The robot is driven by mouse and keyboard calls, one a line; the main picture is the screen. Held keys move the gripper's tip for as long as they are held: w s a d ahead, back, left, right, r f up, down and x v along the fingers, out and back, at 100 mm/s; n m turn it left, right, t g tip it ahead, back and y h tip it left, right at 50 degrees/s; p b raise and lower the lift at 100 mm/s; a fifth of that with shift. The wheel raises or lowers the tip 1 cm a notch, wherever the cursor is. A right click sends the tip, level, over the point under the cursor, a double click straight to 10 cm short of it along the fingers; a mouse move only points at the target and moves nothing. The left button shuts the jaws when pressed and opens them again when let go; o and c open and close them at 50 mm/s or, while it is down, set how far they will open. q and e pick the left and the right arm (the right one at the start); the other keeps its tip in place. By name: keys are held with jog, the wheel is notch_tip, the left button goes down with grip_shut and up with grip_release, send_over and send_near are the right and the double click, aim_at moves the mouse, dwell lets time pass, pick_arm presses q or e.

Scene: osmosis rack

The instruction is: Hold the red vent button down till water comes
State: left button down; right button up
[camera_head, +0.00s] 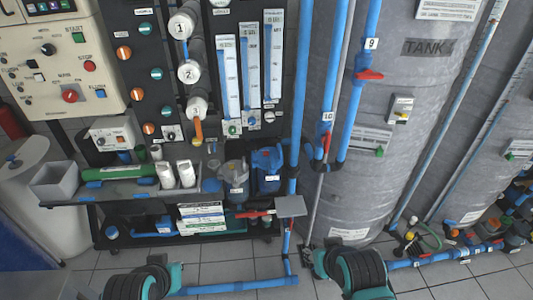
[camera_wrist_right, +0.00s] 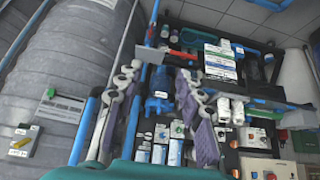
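The red vent button cannot be made out for certain in either view. Two filter housings stand side by side low on the rack: a dull blue-grey one (camera_head: 236,178) and a brighter blue one (camera_head: 267,168). The bright blue housing also shows in the right wrist view (camera_wrist_right: 158,104), between my fingers and beyond them. My right gripper (camera_wrist_right: 157,88) is open and empty, its two purple-padded fingers spread apart. In the head view only teal and black parts of my arms show along the bottom; my left gripper is not in view.
Grey tanks (camera_head: 385,120) stand right of the rack, with blue pipes and a red valve handle (camera_head: 369,75) in front. A control panel (camera_head: 62,60) with a red stop button (camera_head: 89,66) is at upper left. White bottles (camera_head: 186,173) stand left of the housings. Tiled floor lies in front.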

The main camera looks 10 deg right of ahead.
grip_shut()
dwell(1.0)
